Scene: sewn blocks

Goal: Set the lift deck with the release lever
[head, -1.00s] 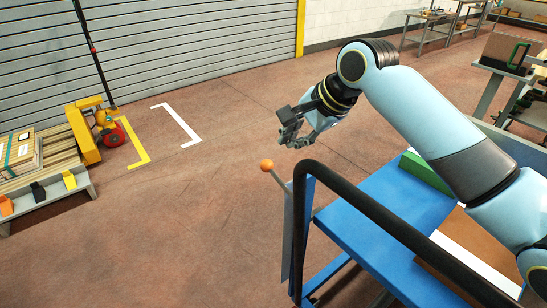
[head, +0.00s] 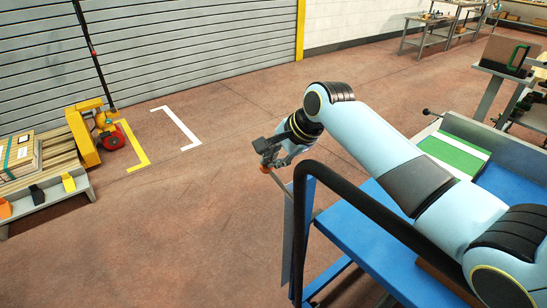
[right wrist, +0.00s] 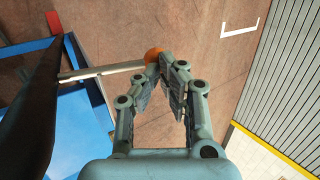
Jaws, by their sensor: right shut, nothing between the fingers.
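The release lever (head: 281,184) is a thin grey rod with an orange knob (head: 265,168), at the front left corner of the blue lift deck (head: 365,222). My right gripper (head: 268,158) is at the knob. In the right wrist view, the fingers (right wrist: 165,62) are closed together with nothing between them, and the orange knob (right wrist: 152,53) shows just beyond the fingertips. I cannot tell whether they touch it. The lever rod (right wrist: 105,71) runs left from the knob. My arm hides part of the deck. My left gripper is not in view.
A black handrail (head: 375,207) rises beside the lever. A green and white panel (head: 453,154) lies on the cart's far side. A pallet (head: 50,165) with a box and a yellow jack (head: 85,135) stand left. The floor between is clear.

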